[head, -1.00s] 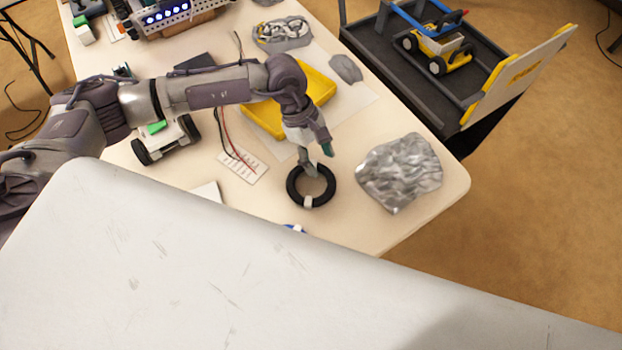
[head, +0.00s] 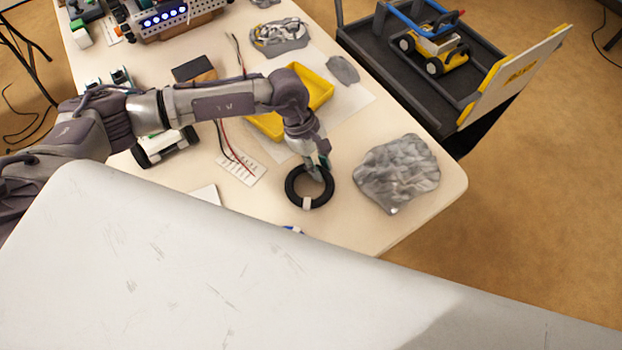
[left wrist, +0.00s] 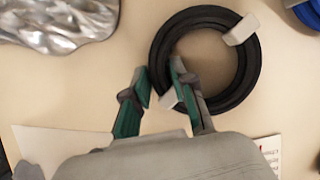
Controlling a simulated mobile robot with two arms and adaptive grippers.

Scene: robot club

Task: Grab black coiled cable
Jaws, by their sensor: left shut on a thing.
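The black coiled cable (head: 293,190) lies on the pale table as a ring with a white tie. It also shows in the left wrist view (left wrist: 248,75), with the white tie at its upper right. My left gripper (head: 318,168) points down at the ring's far side. In the left wrist view its green-padded fingers (left wrist: 161,82) stand on either side of the coil's band, one outside and one inside the ring, and are shut on it. The coil appears to rest on the table. My right gripper is not in view.
A crumpled silvery sheet (head: 398,172) lies right of the coil. A yellow tray (head: 319,88) and a white card with wires (head: 243,168) lie behind it. A dark cart (head: 400,85) stands beyond the table. A large pale surface (head: 200,270) fills the foreground.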

